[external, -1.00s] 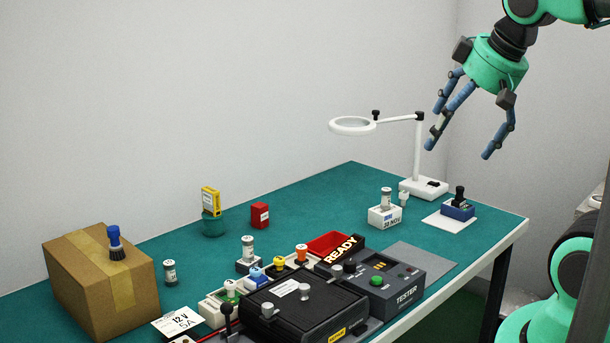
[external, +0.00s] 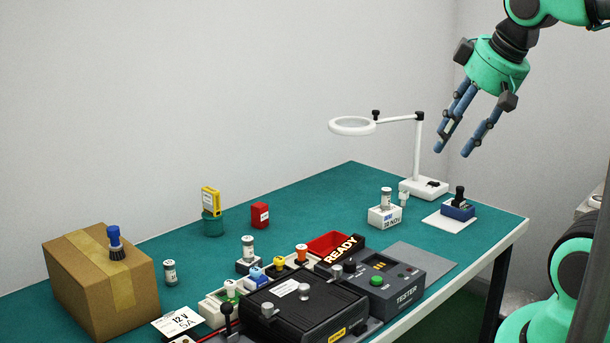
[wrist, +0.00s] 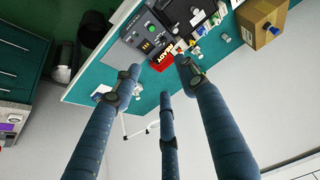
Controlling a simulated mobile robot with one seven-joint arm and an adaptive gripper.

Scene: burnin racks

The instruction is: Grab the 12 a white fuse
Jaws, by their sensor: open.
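Several white-and-grey cylindrical fuses stand on the bench in the external view. One fuse (external: 170,272) is beside the cardboard box, one fuse (external: 248,247) stands in a small holder behind the rack, and one fuse (external: 386,199) stands on a white block (external: 384,217) at the right. Their ratings are too small to read, so I cannot tell which is 12 A. My gripper (external: 452,152) is open and empty, high above the right end of the bench and apart from every fuse. Its fingers also show in the wrist view (wrist: 158,77).
A magnifier lamp (external: 417,155) stands below and left of my gripper. A black case (external: 303,305), a tester (external: 402,285) and a READY sign (external: 343,249) crowd the front. A cardboard box (external: 85,285) is at the left. The green bench (external: 315,200) is clear at middle back.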

